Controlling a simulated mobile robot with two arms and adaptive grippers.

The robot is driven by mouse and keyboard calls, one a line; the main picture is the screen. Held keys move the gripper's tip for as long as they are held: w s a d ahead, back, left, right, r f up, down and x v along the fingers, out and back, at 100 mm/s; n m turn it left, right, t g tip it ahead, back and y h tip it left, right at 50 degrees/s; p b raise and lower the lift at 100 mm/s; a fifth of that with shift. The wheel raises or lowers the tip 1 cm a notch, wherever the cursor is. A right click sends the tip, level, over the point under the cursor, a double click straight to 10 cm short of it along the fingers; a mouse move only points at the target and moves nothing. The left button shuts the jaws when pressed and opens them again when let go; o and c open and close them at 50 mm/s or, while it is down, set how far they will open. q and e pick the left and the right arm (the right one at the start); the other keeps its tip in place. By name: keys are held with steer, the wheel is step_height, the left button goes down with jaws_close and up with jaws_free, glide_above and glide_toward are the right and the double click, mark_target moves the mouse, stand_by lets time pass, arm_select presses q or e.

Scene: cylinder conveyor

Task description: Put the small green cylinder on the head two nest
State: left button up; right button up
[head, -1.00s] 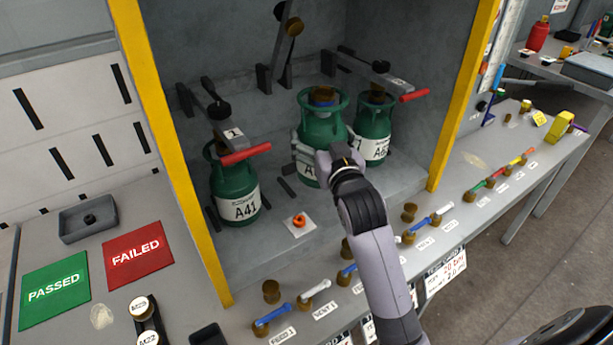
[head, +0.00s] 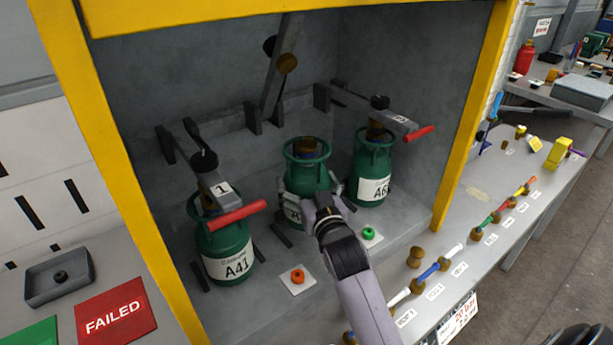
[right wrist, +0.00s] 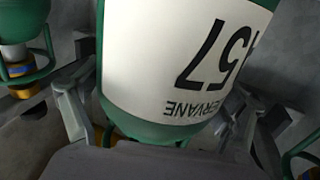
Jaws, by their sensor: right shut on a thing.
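A small green cylinder (head: 305,172) with a brass valve stands upright in the middle of the booth, between two other green cylinders. My right gripper (head: 322,203) comes from the front and is shut on its body. In the right wrist view the held cylinder (right wrist: 190,75) shows upside down, its white label reading 57, with the grey fingers at its sides. Behind it the middle clamp arm (head: 278,75) is raised. I cannot tell whether its base touches the booth floor. My left gripper is not in view.
Cylinder A41 (head: 225,245) stands at left under a red-handled clamp marked 1. Another cylinder (head: 372,165) stands at right under a similar clamp. Yellow posts (head: 462,120) frame the booth.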

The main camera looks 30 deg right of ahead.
step_height(320, 180, down, 2)
steer(key=shift+f, duration=0.3)
steer(key=o, duration=1.5)
steer(key=shift+f, duration=0.55)
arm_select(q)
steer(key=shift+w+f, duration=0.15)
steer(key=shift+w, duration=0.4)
arm_select(e)
steer(key=shift+o, duration=1.1)
steer(key=shift+s+r, duration=0.15)
arm_select(q)
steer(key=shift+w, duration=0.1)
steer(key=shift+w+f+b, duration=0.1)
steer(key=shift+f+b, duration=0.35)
steer(key=shift+b, duration=0.2)
arm_select(e)
steer(key=s+a, duration=0.2)
steer(key=s, duration=0.9)
steer(key=shift+s, duration=0.4)
steer(key=shift+a+r, duration=0.1)
